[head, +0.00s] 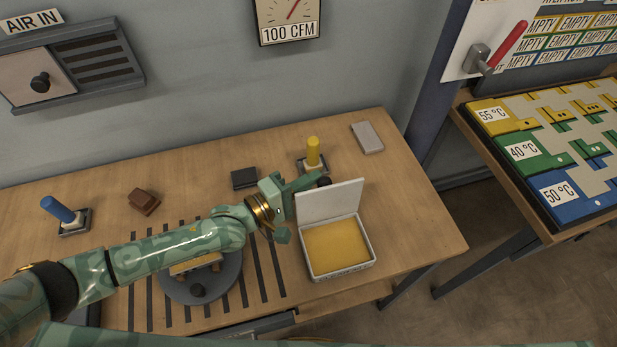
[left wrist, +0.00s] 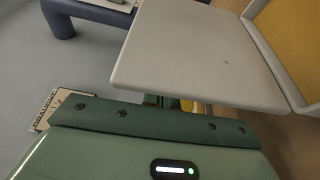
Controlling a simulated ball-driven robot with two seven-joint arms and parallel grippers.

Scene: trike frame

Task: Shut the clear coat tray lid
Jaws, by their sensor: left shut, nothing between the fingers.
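The white tray (head: 341,276) stands on the wooden table, with a yellow surface (head: 336,247) inside. Its lid (head: 330,202) stands up, open, along the tray's far edge. In the left wrist view the lid (left wrist: 205,55) fills the upper middle, and the yellow inside (left wrist: 295,35) shows at the right. My left gripper (head: 312,182) is shut and empty, at the upper left corner of the lid, with its tips toward the lid's back side. I cannot tell whether it touches the lid. The writing on the tray's front is too small to read. My right gripper is not in view.
A yellow-handled tool (head: 313,152) stands in a holder just behind the lid. A dark block (head: 244,178) and a pale grey block (head: 367,137) lie nearby. My left arm passes over a round grey turntable (head: 190,291). The table is clear right of the tray.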

